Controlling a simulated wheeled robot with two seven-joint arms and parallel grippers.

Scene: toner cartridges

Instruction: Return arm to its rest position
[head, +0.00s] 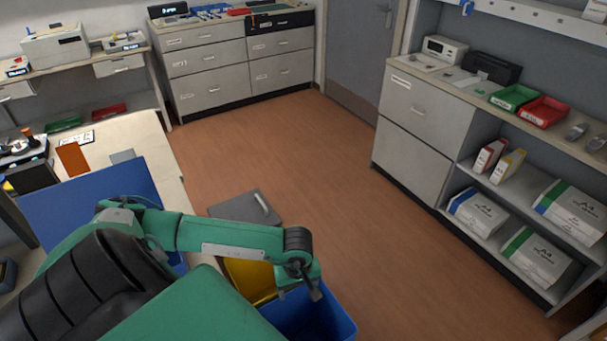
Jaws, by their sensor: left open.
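My green left arm (225,237) reaches across the lower left of the head view. Its black wrist bends downward, and the left gripper (315,293) hangs over the blue bin (340,322). The gripper is small here and partly hidden by its wrist; I see nothing held in it. My right gripper is out of view. A red-marked carton (489,155) and a yellow-marked carton (508,166) stand on the right shelf.
A yellow bin (252,282) is behind my forearm, beside the blue bin. A workbench (150,140) with a blue panel (75,208) is at left. Grey cabinets (418,120) line the right. The brown floor (300,150) between is clear.

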